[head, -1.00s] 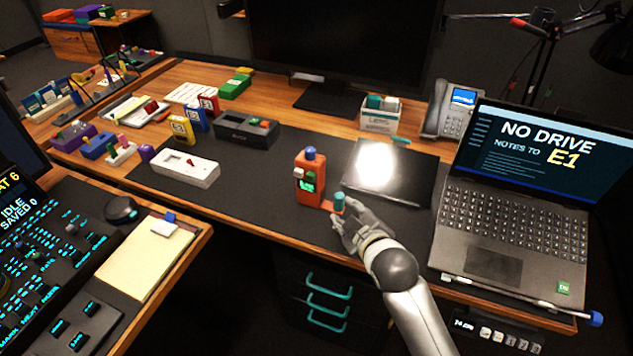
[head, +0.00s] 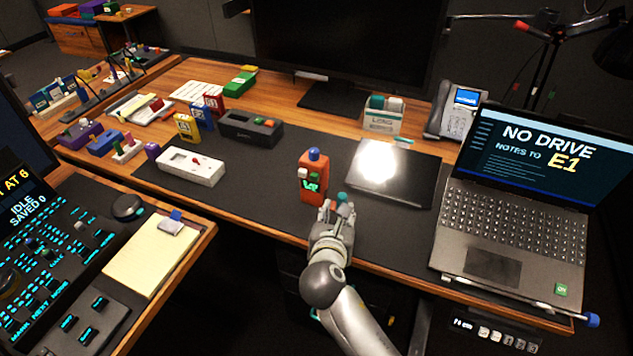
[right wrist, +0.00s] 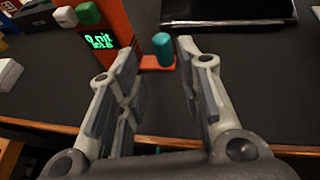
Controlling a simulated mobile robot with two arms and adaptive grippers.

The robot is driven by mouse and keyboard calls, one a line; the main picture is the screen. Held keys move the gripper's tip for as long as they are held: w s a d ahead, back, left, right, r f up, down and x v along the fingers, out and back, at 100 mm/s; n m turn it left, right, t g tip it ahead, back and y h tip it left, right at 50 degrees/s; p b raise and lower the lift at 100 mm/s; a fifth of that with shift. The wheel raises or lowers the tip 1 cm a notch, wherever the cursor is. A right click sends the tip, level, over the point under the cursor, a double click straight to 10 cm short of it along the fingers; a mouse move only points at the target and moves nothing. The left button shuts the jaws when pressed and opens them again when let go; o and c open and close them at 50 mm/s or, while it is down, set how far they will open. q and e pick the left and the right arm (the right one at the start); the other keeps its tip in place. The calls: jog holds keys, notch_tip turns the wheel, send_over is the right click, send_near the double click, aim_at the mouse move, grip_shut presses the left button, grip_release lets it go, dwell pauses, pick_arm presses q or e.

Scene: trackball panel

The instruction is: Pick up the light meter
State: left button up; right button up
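The light meter appears to be the upright orange device (head: 313,181) with a blue dome on top and a green lit display. It stands on the dark desk mat, and its lower part fills the upper left of the right wrist view (right wrist: 112,25). A teal cylinder (right wrist: 163,48) stands on a small orange tab at the device's right base. My right gripper (head: 338,207) is just in front of it, to the right. In the right wrist view its fingers are apart, with the teal cylinder visible in the gap beyond them. My left gripper is not in view.
A glossy dark pad (head: 405,185) lies right of the device, and an open laptop (head: 500,215) is farther right. A white box (head: 190,165) and a black box (head: 250,128) lie to the left. The mat (head: 250,205) in front-left of the device is clear.

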aim_at(342, 198)
jog(key=b+x, duration=0.1)
jog(key=x, duration=0.9)
jog(key=shift+w+d+f, duration=0.1)
jog(key=shift+w+f, duration=0.05)
jog(key=shift+w, duration=0.1)
grip_shut()
